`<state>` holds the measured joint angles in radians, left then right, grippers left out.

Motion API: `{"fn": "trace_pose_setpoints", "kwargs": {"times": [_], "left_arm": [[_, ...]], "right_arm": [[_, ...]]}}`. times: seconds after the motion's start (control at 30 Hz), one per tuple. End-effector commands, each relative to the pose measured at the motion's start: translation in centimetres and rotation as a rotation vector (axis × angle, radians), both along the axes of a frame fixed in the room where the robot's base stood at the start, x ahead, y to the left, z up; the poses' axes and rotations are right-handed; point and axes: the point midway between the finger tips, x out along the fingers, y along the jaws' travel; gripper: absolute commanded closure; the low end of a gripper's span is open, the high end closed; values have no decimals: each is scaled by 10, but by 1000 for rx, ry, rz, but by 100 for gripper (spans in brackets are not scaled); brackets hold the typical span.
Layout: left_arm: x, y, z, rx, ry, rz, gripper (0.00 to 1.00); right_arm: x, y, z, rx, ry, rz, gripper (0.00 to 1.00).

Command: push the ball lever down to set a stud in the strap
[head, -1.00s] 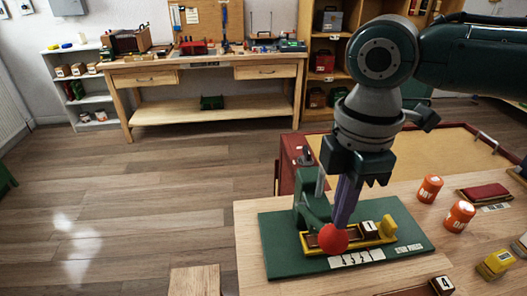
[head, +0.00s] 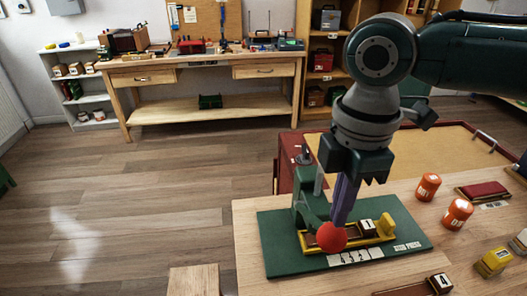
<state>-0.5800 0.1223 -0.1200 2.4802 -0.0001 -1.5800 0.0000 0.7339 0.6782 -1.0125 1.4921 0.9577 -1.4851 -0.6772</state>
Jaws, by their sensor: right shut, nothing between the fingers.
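The stud press has a green base plate (head: 285,262) on the wooden table and a green upright frame (head: 304,190). Its lever ends in a red ball (head: 331,237), which sits low, just above the front of the yellow tray (head: 357,237). A dark brown block marked 1 (head: 368,228) lies in the tray. The strap and any stud cannot be told apart here. My right gripper (head: 342,218) points down with its purple-grey fingers shut and empty. My left gripper is not in view.
Two orange jars (head: 428,187) (head: 457,214) stand right of the press, near a dark red pad (head: 484,191). Yellow blocks (head: 492,262) and a dark strip marked 4 (head: 438,284) lie at the front right. A wooden workbench (head: 215,75) stands behind, across open floor.

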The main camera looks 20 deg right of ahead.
Motion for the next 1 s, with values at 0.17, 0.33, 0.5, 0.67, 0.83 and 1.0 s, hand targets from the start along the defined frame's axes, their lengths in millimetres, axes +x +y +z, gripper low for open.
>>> {"fn": "trace_pose_setpoints", "kwargs": {"times": [0.17,0.33,0.5,0.67,0.83,1.0], "left_arm": [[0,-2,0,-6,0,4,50],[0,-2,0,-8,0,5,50],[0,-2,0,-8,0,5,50],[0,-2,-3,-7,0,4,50],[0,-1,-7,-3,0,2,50],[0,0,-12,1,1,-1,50]], "right_arm": [[0,0,0,0,0,0,100],[0,0,0,0,0,0,100],[0,0,0,0,0,0,100],[0,0,-5,0,1,-1,100],[0,0,-14,0,0,-1,100],[0,0,-24,-1,1,0,100]]}}
